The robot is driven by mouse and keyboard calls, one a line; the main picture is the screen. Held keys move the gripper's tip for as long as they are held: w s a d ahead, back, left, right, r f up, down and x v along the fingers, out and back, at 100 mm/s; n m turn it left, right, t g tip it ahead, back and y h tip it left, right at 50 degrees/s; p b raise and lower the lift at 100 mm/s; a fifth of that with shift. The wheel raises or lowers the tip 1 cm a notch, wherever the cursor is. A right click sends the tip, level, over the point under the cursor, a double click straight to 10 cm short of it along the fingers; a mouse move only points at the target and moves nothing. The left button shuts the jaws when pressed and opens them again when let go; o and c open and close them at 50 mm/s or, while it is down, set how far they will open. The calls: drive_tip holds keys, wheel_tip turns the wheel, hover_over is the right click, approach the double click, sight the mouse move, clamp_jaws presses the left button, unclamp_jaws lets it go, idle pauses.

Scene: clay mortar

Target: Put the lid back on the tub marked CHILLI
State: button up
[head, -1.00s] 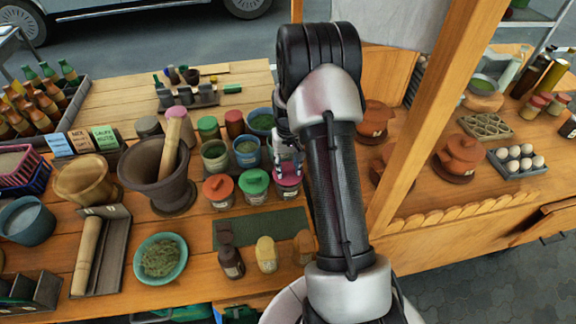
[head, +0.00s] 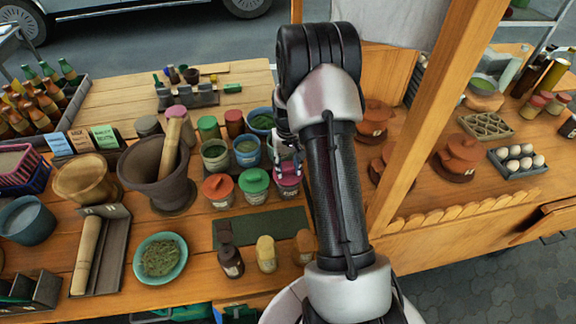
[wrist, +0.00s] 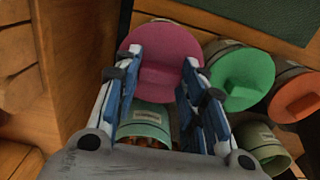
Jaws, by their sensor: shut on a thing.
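A pink lid (head: 288,184) with a raised grip is at the right end of the front row of tubs. In the wrist view the pink lid (wrist: 160,48) has its grip between my fingers, and a tub body shows behind its far edge. My gripper (wrist: 162,82) is shut on the lid's grip; it also shows in the head view (head: 289,164), pointing down. The lid lies over a tub in the row; whether it is fully seated cannot be told. An open pale-green tub (wrist: 145,124) with reddish contents is right beside it. No tub marking is readable.
Green-lidded (head: 254,184) and orange-lidded (head: 218,189) tubs stand close to the left of the pink lid. Open tubs (head: 247,152) stand behind. A dark green mat (head: 235,231) lies in front, with small bottles (head: 230,261) at its near edge. A wooden post (head: 440,110) rises at right.

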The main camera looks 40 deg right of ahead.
idle(0.4)
drive_tip(key=o, duration=1)
drive_tip(key=shift+c, duration=0.2)
drive_tip(key=shift+o, duration=0.4)
drive_tip(key=o, duration=0.4)
drive_tip(key=shift+r, duration=0.1)
drive_tip(key=shift+r+p, duration=2.35)
drive_tip(key=shift+r, duration=1.05)
drive_tip(key=shift+c, duration=0.6)
